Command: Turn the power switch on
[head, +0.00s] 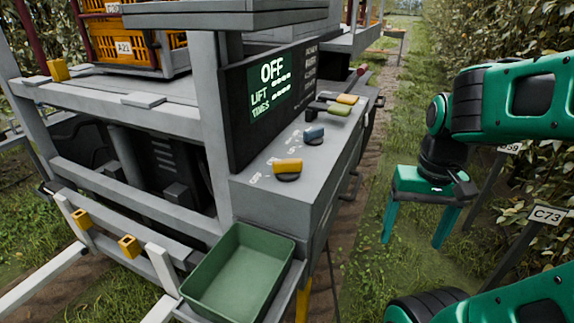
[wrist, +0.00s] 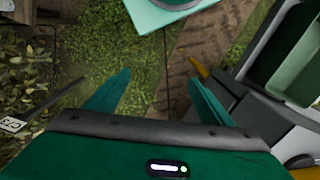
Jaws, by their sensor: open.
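A grey machine console (head: 318,185) stands in the middle of the head view. Its dark screen (head: 270,85) reads OFF, with LIFT and another line below. The labels are too small to read, so I cannot tell which one is the power switch. My gripper (head: 413,243) points down to the right of the console, apart from it. Its fingers are open and empty, also in the wrist view (wrist: 159,78).
A green tray (head: 240,285) sits at the console's front end; part of it shows in the wrist view (wrist: 300,90). Orange crates (head: 125,45) stand on the machine's shelf. Plant rows with signs such as C73 (head: 546,214) line the right. A grassy strip lies between.

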